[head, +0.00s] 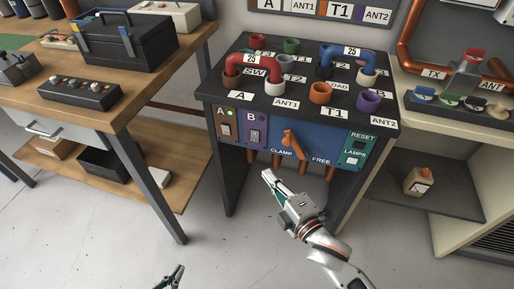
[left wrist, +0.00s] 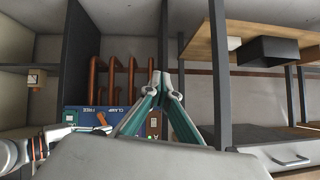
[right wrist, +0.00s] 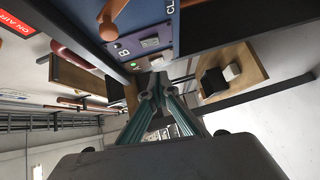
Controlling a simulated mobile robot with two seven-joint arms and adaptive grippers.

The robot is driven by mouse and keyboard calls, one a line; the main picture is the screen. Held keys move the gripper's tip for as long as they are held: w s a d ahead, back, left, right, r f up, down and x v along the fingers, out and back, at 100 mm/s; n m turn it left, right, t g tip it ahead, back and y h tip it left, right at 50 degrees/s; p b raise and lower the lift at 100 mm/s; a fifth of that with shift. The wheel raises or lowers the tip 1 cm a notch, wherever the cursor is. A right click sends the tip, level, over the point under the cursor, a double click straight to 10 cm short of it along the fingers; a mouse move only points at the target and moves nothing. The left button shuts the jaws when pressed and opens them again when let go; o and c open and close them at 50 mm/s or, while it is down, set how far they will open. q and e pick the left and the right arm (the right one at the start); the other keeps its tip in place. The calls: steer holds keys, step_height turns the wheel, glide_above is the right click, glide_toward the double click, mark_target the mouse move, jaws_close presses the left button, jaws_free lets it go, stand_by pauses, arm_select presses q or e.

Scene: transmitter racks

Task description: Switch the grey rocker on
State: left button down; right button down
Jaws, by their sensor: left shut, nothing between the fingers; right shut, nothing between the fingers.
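The dark bench's front panel (head: 311,149) carries a brown plate A with a rocker (head: 226,129) and a purple plate B with a rocker (head: 256,137). Both rockers are too small for me to tell their colour or position surely. Plate B also shows in the right wrist view (right wrist: 140,42). My right gripper (head: 267,177) is shut and empty, below and in front of the panel, apart from it. Its fingertips (right wrist: 157,78) appear beneath plate B in the right wrist view. My left gripper (head: 181,267) is shut and empty, low over the floor at the bottom edge.
An orange handle (head: 292,143) stands between CLAMP and FREE. A green RESET/LAMPS plate (head: 355,150) is at right. Red (head: 256,67) and blue (head: 347,52) pipe links sit on top. A wooden workbench (head: 155,55) stands left. The floor in front is clear.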

steer(key=b, duration=0.2)
glide_toward(251, 140)
steer(key=w+a, duration=0.2)
steer(key=a, duration=0.2)
arm_select(q)
steer(key=shift+w+d+b, duration=0.4)
steer(key=shift+d, duration=0.05)
arm_select(e)
steer(key=w, duration=0.1)
steer(key=w+d, duration=0.1)
steer(key=w, duration=0.1)
steer(key=shift+w+d+f, duration=0.1)
steer(key=shift+d+f, duration=0.05)
steer(key=shift+f, duration=0.05)
arm_select(q)
steer(key=shift+s, duration=0.1)
